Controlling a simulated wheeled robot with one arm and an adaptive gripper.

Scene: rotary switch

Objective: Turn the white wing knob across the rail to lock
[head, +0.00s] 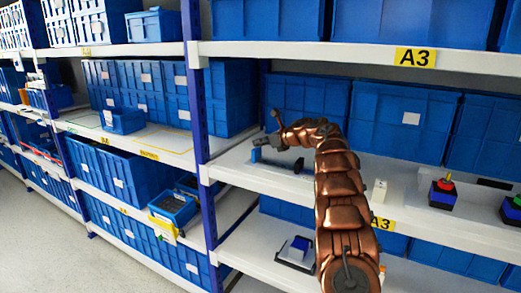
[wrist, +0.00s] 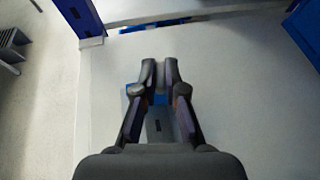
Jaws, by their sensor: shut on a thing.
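My gripper (head: 262,143) is on the middle shelf of bay A3, at the end of my bronze arm. In the wrist view its two fingers (wrist: 160,68) are nearly together at the tips, shut on the white wing knob. The knob itself is hidden by the fingertips, so its angle cannot be told. Below the fingers is the switch unit, with a blue part (wrist: 160,99) and a pale plate with a dark slot (wrist: 154,127). In the head view the blue end (head: 256,155) of the unit shows just under my gripper, with a dark rail-like part to its right.
A white upright switch (head: 379,190) and a red-topped button box (head: 443,192) stand to the right on the same shelf. Blue crates (head: 405,118) line the back. A blue post (head: 197,130) stands at the left. Bare shelf lies around the unit.

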